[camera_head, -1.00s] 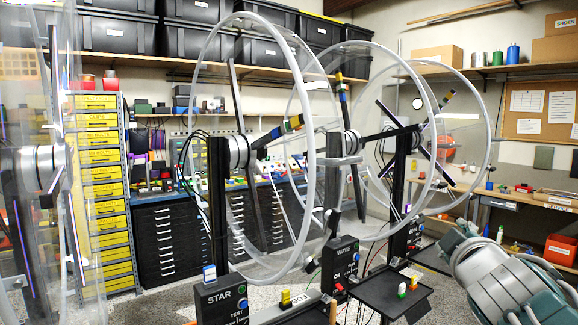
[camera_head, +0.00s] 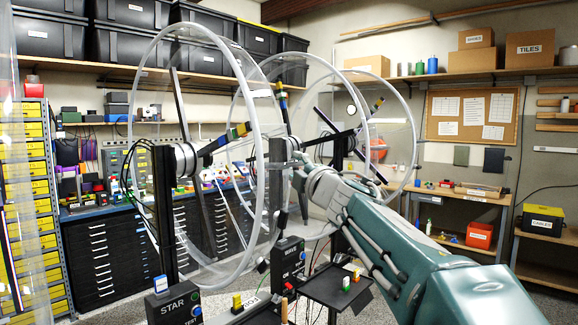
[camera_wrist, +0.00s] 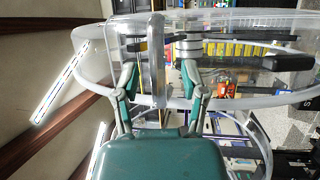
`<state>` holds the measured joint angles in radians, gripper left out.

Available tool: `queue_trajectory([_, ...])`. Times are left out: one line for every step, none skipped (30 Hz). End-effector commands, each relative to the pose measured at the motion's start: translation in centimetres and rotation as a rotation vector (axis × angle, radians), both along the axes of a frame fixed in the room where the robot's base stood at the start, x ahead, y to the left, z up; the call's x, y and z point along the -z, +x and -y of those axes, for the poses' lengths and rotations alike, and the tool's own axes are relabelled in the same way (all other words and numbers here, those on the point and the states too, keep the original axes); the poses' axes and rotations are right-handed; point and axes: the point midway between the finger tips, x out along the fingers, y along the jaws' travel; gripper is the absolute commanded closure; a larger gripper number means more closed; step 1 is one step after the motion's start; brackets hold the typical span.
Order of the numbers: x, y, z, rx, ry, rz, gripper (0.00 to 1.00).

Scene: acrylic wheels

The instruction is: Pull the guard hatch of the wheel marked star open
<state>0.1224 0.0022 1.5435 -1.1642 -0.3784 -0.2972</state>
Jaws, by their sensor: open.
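The star wheel (camera_head: 262,150) is a large clear acrylic disc with a pale rim, standing upright behind a black box labelled STAR (camera_head: 175,303). My gripper (camera_head: 297,170) is just right of its rim in the head view, partly hidden by my arm. In the wrist view my gripper (camera_wrist: 158,75) is open, with one finger on each side of a clear upright acrylic strip (camera_wrist: 156,45). I see no clear grip on the strip. I cannot tell whether this strip is the guard hatch or its handle; the hatch's outline is hard to make out.
The WAVE wheel (camera_head: 385,120) and its box (camera_head: 288,262) stand behind and right of the star wheel. A black tray (camera_head: 333,290) with small coloured blocks is below my arm. A black drawer cabinet (camera_head: 105,250) stands behind at left.

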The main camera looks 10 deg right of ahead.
Motion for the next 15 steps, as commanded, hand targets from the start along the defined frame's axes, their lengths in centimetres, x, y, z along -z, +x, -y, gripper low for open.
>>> queue_trajectory([-0.1,0.7,-0.1,0.0,0.0,0.0,0.45])
queue_trajectory([-0.1,1.0,-0.1,0.0,0.001,0.0,0.45])
queue_trajectory([-0.2,1.4,-0.2,0.0,0.003,-0.001,0.45])
queue_trajectory([-0.2,1.6,-0.2,0.001,0.002,-0.001,0.45])
queue_trajectory([-0.3,1.7,-0.2,0.001,0.002,0.0,0.45])
queue_trajectory([-0.3,1.9,-0.2,0.001,0.002,0.0,0.45])
queue_trajectory([-0.3,2.0,-0.1,0.002,0.002,0.0,0.45])
queue_trajectory([-0.3,2.0,-0.1,0.002,0.002,-0.001,0.45])
queue_trajectory([-0.3,2.0,0.0,0.001,0.003,-0.001,0.45])
queue_trajectory([-0.3,2.1,0.0,0.002,0.003,-0.001,0.45])
queue_trajectory([-0.3,2.0,0.0,0.002,0.003,-0.001,0.45])
queue_trajectory([-0.3,2.0,-0.1,0.002,0.003,-0.001,0.45])
queue_trajectory([-0.3,2.0,-0.1,0.001,0.003,-0.001,0.45])
queue_trajectory([-0.3,2.0,-0.2,0.002,0.002,-0.001,0.45])
queue_trajectory([-0.3,2.0,-0.3,0.002,0.002,-0.001,0.49])
